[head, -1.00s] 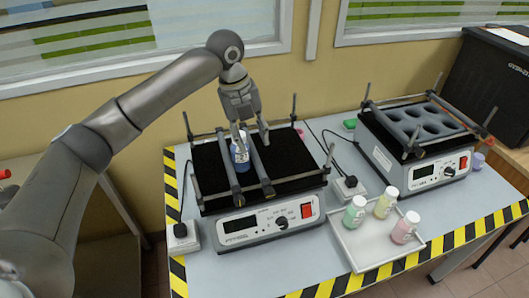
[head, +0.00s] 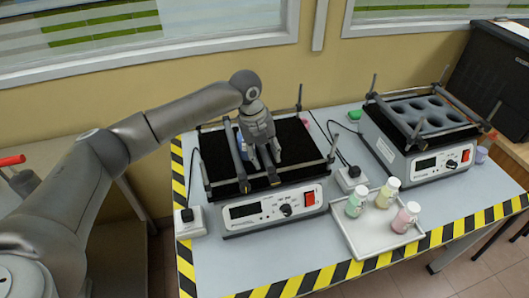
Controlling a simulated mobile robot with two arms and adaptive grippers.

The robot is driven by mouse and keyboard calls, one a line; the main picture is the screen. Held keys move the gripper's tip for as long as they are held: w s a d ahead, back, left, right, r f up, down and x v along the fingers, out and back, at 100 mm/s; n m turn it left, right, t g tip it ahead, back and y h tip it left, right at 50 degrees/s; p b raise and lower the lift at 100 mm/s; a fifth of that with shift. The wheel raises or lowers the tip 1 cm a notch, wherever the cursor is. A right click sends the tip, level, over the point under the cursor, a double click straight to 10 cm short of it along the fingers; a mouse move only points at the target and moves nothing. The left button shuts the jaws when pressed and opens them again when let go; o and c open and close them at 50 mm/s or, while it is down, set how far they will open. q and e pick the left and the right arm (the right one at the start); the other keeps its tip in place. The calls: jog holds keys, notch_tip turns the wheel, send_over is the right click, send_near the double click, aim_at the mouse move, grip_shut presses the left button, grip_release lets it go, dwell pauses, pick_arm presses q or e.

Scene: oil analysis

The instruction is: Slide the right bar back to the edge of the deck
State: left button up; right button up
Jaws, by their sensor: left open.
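The shaker on the left has a black deck (head: 303,147) with a frame of rods. Two dark bars run front to back across the deck: the left bar (head: 237,160) and the right bar (head: 272,177). A blue bottle (head: 241,141) stands between them, partly hidden behind my gripper. My left gripper (head: 265,163) points down over the right bar with its fingers open, one on each side of the bar as seen here. I cannot tell whether they touch it. The gripper hides the bar's rear part. My right gripper is not in view.
A second shaker (head: 425,162) with a holed rack stands at the right. A white tray (head: 371,248) with green, yellow and pink bottles lies in front of it. Upright corner posts surround the left deck. The deck right of the right bar is clear.

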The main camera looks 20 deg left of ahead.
pick_arm(q)
jog(key=c, duration=0.4)
grip_shut()
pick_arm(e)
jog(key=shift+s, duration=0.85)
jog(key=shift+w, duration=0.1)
